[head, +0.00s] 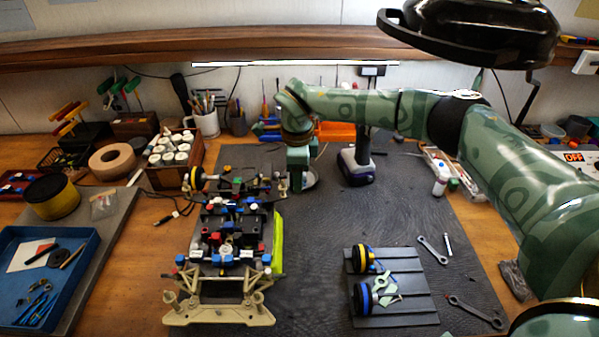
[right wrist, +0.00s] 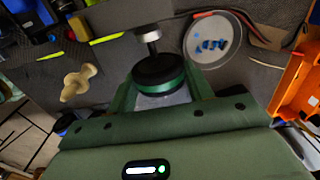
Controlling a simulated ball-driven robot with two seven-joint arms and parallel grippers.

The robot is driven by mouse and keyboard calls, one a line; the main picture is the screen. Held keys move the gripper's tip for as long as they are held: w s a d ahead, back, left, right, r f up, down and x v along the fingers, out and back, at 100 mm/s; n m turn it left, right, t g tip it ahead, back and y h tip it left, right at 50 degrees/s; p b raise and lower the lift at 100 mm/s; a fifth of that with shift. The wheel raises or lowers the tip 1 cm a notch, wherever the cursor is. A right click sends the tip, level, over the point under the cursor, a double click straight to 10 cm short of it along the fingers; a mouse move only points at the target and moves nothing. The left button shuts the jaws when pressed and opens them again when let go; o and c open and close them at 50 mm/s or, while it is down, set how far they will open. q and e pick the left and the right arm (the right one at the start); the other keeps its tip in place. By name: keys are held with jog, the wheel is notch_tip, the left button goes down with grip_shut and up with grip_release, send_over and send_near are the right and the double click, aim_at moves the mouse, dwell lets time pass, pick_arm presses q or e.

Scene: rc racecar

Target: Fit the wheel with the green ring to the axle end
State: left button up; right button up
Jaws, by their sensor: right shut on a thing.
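The wheel with the green ring (right wrist: 160,76) is a black tyre, gripped between the two green fingers of my right gripper (right wrist: 162,92) in the right wrist view. The metal axle end (right wrist: 151,37) sticks out from the car just beyond the wheel. The two overlap in the picture, and I cannot tell whether they touch. In the head view my right gripper (head: 298,178) points down beside the far right corner of the racecar chassis (head: 230,215), and the wheel is hidden there. My left gripper is not in view.
A round dish (right wrist: 234,58) with blue bits lies close to my right gripper. A cordless drill (head: 357,165) stands right of it. A dark slatted rack (head: 415,303) holds a yellow-ringed wheel (head: 361,258) and a blue-ringed wheel (head: 362,298). The mat between car and rack is clear.

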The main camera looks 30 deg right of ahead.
jog(key=shift+w+a, duration=0.25)
jog(key=shift+a, duration=0.3)
jog(key=shift+w+a, duration=0.25)
jog(key=shift+a, duration=0.25)
jog(key=o, duration=1.1)
jog(key=shift+c, duration=0.2)
